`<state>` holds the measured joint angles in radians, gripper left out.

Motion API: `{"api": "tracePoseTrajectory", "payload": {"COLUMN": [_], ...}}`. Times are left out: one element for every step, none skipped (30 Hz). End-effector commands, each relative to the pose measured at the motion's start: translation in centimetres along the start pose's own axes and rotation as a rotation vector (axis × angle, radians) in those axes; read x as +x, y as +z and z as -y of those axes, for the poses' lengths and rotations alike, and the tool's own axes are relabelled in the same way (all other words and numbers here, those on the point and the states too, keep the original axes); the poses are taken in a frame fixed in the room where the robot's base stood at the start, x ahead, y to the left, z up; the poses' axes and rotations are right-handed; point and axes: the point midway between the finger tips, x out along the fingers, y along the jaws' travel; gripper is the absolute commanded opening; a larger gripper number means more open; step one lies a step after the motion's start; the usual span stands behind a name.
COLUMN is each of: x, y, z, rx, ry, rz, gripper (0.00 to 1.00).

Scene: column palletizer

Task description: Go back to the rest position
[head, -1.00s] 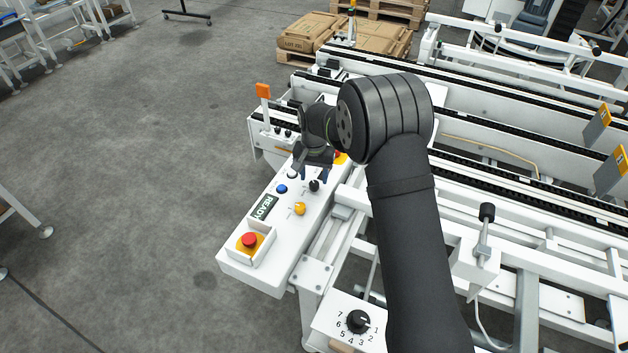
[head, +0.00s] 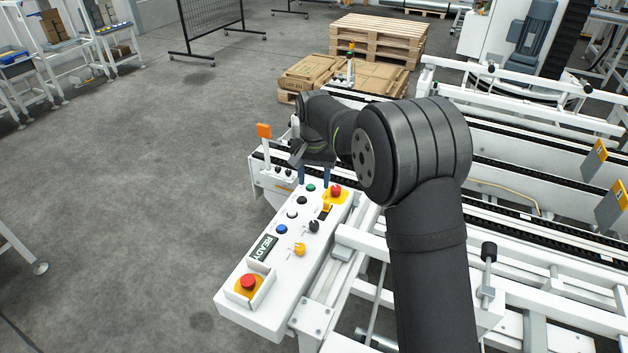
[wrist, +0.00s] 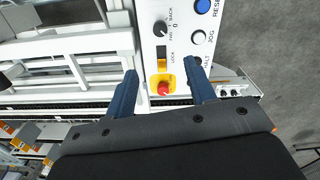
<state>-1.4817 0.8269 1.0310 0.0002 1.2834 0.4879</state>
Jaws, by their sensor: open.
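My gripper (head: 314,174) is over the far end of the white control panel (head: 231,292). In the wrist view my gripper (wrist: 162,88) shows two blue fingers spread apart with nothing between them. Beyond the fingertips are a red button on a yellow base (wrist: 164,88), a yellow switch (wrist: 161,66) and a black selector knob (wrist: 160,28). The fingers look apart from the panel. My dark arm hides part of the conveyor behind it.
The panel also carries an emergency stop (head: 248,283), a yellow knob (head: 299,249), a blue button (head: 282,229) and a READY display (head: 264,248). An orange-tipped lever (head: 264,131) stands behind. White conveyor rails (head: 520,275) fill the right. Grey floor (head: 130,190) at left is open.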

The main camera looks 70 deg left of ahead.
Motion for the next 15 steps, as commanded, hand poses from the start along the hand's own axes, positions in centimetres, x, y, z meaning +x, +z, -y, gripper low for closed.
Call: {"api": "tracePoseTrajectory", "payload": {"x": [0.0, 0.0, 0.1, 0.1, 0.2, 0.5, 0.7, 1.0, 1.5, 2.0, 2.5, 3.2, 3.8, 4.4, 5.2], "y": [0.0, 0.0, 0.0, 0.0, 0.0, 0.0, 0.0, 0.0, 0.0, 0.0, 0.1, 0.1, 0.1, 0.1, 0.1], "z": [0.0, 0.0, 0.0, 0.0, 0.0, 0.0, 0.0, 0.0, 0.0, 0.0, 0.0, 0.0, 0.0, 0.0, 0.0], "rx": [0.0, 0.0, 0.0, 0.0, 0.0, 0.0, 0.0, 0.0, 0.0, 0.0, 0.0, 0.0, 0.0, 0.0, 0.0], "ry": [0.0, 0.0, 0.0, 0.0, 0.0, 0.001, 0.001, 0.001, 0.001, 0.001, 0.002, 0.002, 0.002, 0.002, 0.002], "rz": [0.0, 0.0, 0.0, 0.0, 0.001, 0.001, 0.002, 0.002, 0.003, 0.003, 0.004, 0.004, 0.003, 0.004, 0.004], "gripper": [0.5, 0.5, 0.5, 0.5, 0.5, 0.5, 0.5, 0.5, 0.5, 0.5, 0.5, 0.5, 0.5, 0.5, 0.5]}}
